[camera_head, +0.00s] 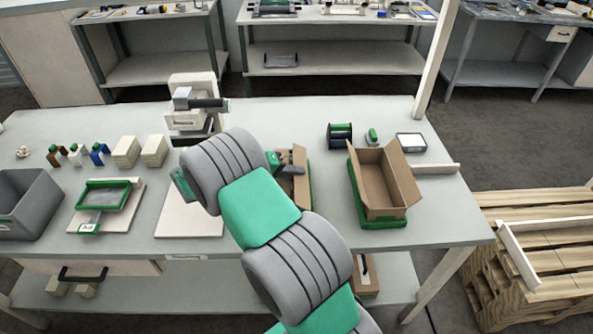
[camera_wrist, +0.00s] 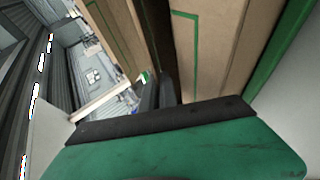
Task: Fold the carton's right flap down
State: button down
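An open carton (camera_head: 405,178) stands in a green-rimmed tray (camera_head: 386,224) right of centre on the bench, in the head view. Its right flap stands up and leans outward. A second brown carton (camera_head: 300,190) lies left of it, partly hidden by my arm. My gripper (camera_head: 291,169) is at this second carton, its dark fingers pointing right. In the wrist view the fingers (camera_wrist: 158,92) lie close together, with nothing visible between them. Brown cardboard panels with green lines (camera_wrist: 212,40) fill the view ahead of them. Their exact contact with the cardboard cannot be told.
A black tape roll (camera_head: 340,135), a small green item (camera_head: 372,137) and a white-topped box (camera_head: 410,142) stand behind the open carton. A white bar (camera_head: 436,169) lies to its right. A white machine (camera_head: 193,105) stands behind my arm. The bench's front right is clear.

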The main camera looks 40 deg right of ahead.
dwell(0.3)
jog(key=c, duration=1.6)
grip_release()
jog(key=shift+c, duration=0.2)
